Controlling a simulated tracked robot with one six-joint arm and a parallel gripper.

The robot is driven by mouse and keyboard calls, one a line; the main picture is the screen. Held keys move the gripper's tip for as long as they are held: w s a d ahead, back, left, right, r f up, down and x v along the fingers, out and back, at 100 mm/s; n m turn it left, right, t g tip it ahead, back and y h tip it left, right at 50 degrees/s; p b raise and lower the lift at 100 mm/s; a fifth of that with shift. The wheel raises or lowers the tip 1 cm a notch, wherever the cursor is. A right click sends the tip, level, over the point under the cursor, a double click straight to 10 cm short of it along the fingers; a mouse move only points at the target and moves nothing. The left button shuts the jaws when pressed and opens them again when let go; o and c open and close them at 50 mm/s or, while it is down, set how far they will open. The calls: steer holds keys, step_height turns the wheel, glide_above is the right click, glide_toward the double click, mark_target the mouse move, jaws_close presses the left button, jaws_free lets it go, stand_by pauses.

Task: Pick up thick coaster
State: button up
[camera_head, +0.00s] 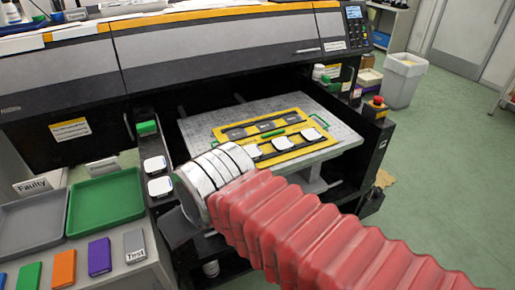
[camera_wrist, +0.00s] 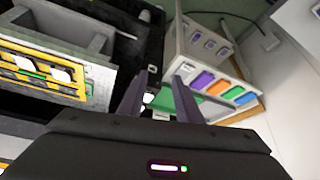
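Several white square coasters are in view. One coaster (camera_head: 155,165) and another (camera_head: 160,187) lie on the dark ledge at the printer's left side. Three more, including one white coaster (camera_head: 282,143), sit on the yellow jig (camera_head: 262,133) on the printer bed. I cannot tell which coaster is the thick one. In the wrist view my gripper (camera_wrist: 160,80) is open, its two dark fingers apart with nothing held. In the head view it is mostly hidden behind my arm, just below the ledge coasters. The jig also shows in the wrist view (camera_wrist: 38,74).
A green tray (camera_head: 105,203) and a grey tray (camera_head: 32,222) stand at left, with orange (camera_head: 64,268), purple (camera_head: 99,257) and other coloured blocks in front. The printer body (camera_head: 220,50) overhangs the bed.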

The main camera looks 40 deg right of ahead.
steer(key=shift+w, duration=0.4)
steer(key=shift+o, duration=0.5)
steer(key=shift+o, duration=0.6)
steer(key=shift+w+d, duration=0.15)
steer(key=o, duration=0.8)
steer(key=w+d+h, duration=0.1)
steer(key=w+d, duration=0.1)
steer(key=d, duration=0.1)
steer(key=w+d+f+m+t+h, duration=0.1)
steer(key=w+d, duration=0.2)
steer(key=w+d+m, duration=0.1)
steer(key=w+d, duration=0.1)
steer(key=d, duration=0.2)
steer(key=shift+w+f+h, duration=0.2)
steer(key=shift+f+h, duration=0.1)
steer(key=shift+h, duration=0.1)
steer(key=shift+o, duration=1.1)
steer(key=w+d+f+t+h, duration=0.2)
steer(key=w+d, duration=0.2)
steer(key=d, duration=0.6)
steer(key=shift+w+d+f+m, duration=0.2)
steer(key=shift+w+d+m, duration=0.1)
steer(key=shift+w+m, duration=0.1)
steer(key=d+f+t, duration=0.4)
steer(key=d+f, duration=0.5)
steer(key=d, duration=0.4)
steer(key=shift+s+m+y, duration=0.15)
steer(key=shift+m+y, duration=0.15)
steer(key=shift+y, duration=0.1)
